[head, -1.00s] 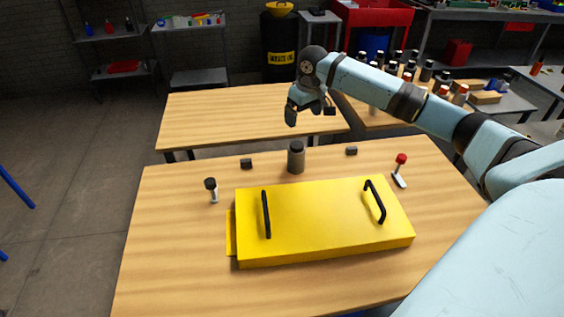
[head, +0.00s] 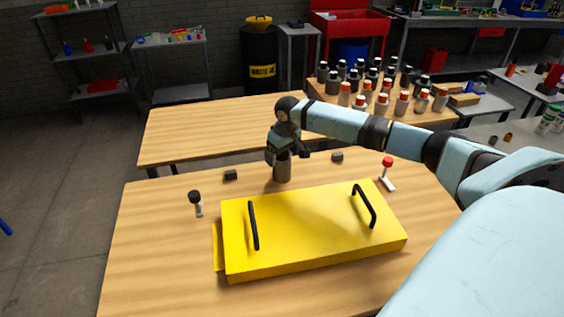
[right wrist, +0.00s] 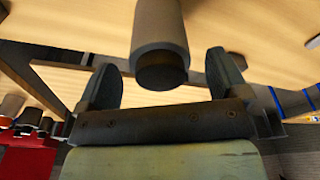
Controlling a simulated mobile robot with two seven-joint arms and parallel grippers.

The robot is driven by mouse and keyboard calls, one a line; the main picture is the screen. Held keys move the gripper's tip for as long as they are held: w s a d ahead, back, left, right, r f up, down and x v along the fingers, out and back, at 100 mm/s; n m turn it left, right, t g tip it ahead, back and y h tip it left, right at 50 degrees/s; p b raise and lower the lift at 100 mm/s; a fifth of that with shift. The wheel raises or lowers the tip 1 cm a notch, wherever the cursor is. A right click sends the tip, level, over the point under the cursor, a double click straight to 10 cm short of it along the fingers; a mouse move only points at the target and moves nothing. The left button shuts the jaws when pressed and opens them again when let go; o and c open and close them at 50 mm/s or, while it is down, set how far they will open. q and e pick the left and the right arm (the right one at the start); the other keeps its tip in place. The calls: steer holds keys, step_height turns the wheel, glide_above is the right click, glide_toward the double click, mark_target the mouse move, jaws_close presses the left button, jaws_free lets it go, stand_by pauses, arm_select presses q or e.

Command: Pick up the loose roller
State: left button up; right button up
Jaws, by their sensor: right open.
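The loose roller (head: 282,172) is a grey-brown cylinder with a dark end. It stands upright on the wooden table behind the yellow cover. My right gripper (head: 283,154) is at its top in the head view and hides its upper end. In the right wrist view the roller (right wrist: 159,35) reaches in between the two spread fingers, its dark end close to the palm. The right gripper is open, with a gap visible on both sides of the roller. My left gripper is not in view.
The yellow cover (head: 310,230) with two black handles fills the table's middle. Small dark blocks (head: 230,175) (head: 337,157), a black-topped piece (head: 196,203) and a red-knobbed lever (head: 387,172) stand around it. Several bottle-like rollers (head: 384,95) crowd a table behind. The table's left side is clear.

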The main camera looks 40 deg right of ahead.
steer(key=shift+w+f, duration=0.2)
steer(key=shift+f, duration=1.35)
steer(key=c, duration=1.2)
steer(key=shift+r, duration=0.1)
steer(key=shift+c, duration=0.5)
